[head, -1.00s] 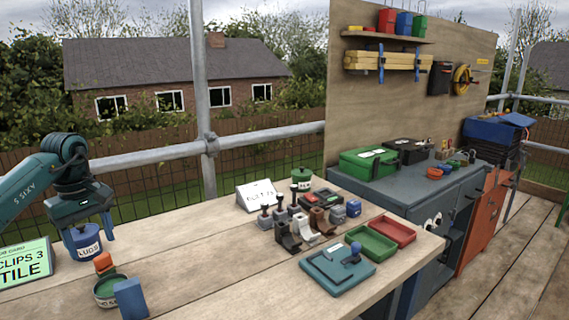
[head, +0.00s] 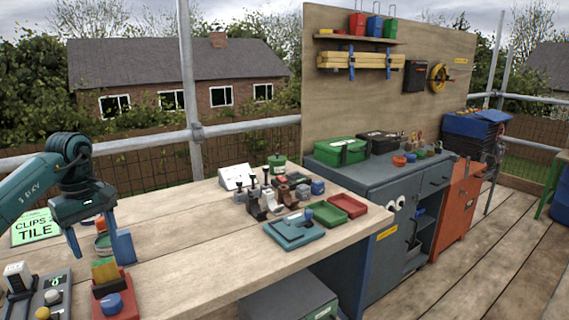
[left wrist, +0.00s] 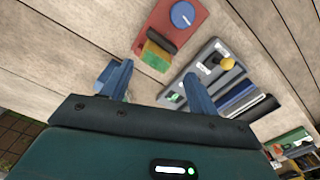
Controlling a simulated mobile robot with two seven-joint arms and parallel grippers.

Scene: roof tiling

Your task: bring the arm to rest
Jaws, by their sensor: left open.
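My left arm comes in from the left in the head view. Its gripper (head: 93,240) is open, fingers pointing down over the left part of the workbench (head: 200,250). My right gripper is not in view.
Close to the left gripper are a blue block (head: 123,247), the red block (head: 113,305) and a grey device (head: 45,298). Clamps, a teal tray (head: 294,231) and red tray (head: 348,206) lie farther right. The bench's middle is clear.

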